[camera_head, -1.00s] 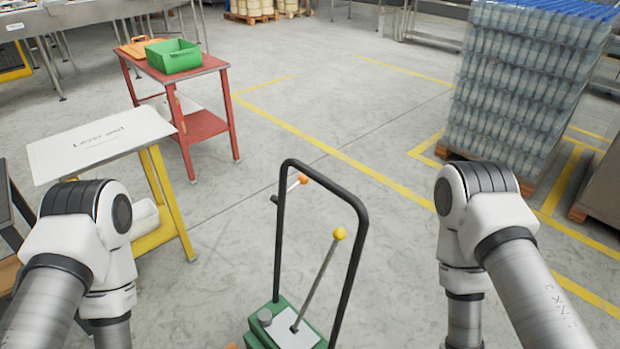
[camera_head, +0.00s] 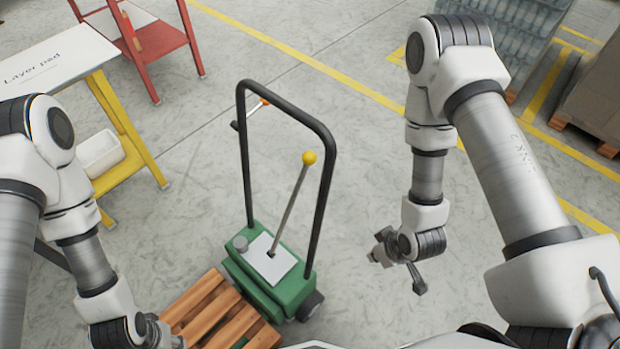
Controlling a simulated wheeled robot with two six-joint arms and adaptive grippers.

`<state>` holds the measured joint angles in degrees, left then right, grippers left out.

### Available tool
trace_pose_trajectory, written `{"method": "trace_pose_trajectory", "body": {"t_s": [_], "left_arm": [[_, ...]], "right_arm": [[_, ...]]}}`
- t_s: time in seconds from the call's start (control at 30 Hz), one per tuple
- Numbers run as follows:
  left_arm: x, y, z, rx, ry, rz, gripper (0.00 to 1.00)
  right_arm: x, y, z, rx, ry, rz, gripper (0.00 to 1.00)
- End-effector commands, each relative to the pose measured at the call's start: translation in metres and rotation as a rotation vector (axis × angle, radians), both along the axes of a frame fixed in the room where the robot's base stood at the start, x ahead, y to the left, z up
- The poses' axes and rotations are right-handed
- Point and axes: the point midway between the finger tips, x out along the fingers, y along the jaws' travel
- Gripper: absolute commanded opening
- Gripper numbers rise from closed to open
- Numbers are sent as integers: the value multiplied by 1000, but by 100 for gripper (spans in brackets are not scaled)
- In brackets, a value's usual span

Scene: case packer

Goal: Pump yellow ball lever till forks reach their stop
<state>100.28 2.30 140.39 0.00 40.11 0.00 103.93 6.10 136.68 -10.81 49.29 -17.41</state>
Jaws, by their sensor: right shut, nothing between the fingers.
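The yellow ball (camera_head: 310,158) tops a thin grey lever (camera_head: 290,212) that leans up and to the right from a white plate on the green pump unit (camera_head: 290,290). A black hoop handle (camera_head: 320,205) rises from the same unit, around the lever. My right gripper (camera_head: 398,266) is shut and empty, to the right of the unit and apart from lever and handle. My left gripper (camera_head: 165,335) is low at the bottom edge, partly cut off, left of the wooden slats; its fingers cannot be made out. The forks are not clearly visible.
A wooden slatted pallet (camera_head: 210,310) lies in front of the green unit. An orange-tipped lever (camera_head: 258,108) shows behind the hoop. A yellow-legged layer pad stand (camera_head: 125,120) and a red table (camera_head: 160,45) stand at left.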

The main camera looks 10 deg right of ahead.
Motion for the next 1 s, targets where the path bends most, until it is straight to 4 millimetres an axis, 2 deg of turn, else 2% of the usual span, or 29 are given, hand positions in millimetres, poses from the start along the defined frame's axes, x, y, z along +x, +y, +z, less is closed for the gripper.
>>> {"method": "trace_pose_trajectory", "body": {"t_s": [0.03, 0.13, 0.2, 0.3, 0.4, 0.5, 0.6, 0.7, 1.0], "left_arm": [[0, 0, -55, 0, 1, 0, 40], [0, 0, -106, 0, 1, 0, 40], [0, 0, -141, 0, 1, 0, 40], [0, 0, -189, 0, 0, 0, 40], [0, 0, -232, 0, 1, 0, 40], [0, 0, -261, 0, 0, 0, 40], [0, 0, -274, 0, 0, 0, 40], [0, 0, -275, 0, 0, 0, 40], [1, 0, -271, 0, 0, 0, 40]], "right_arm": [[31, 4, -44, 8, -120, 105, 0], [90, 13, -63, -14, -388, 346, 0], [126, 18, -69, -56, -584, 499, 0], [169, 23, -69, -154, -871, 692, 0], [199, 26, -62, -286, -1141, 846, 0], [214, 25, -48, -419, -1352, 943, 0], [221, 25, -35, -512, -1481, 993, 0], [222, 25, -26, -552, -1532, 1011, 0], [222, 25, -23, -555, -1533, 1015, 0]]}}
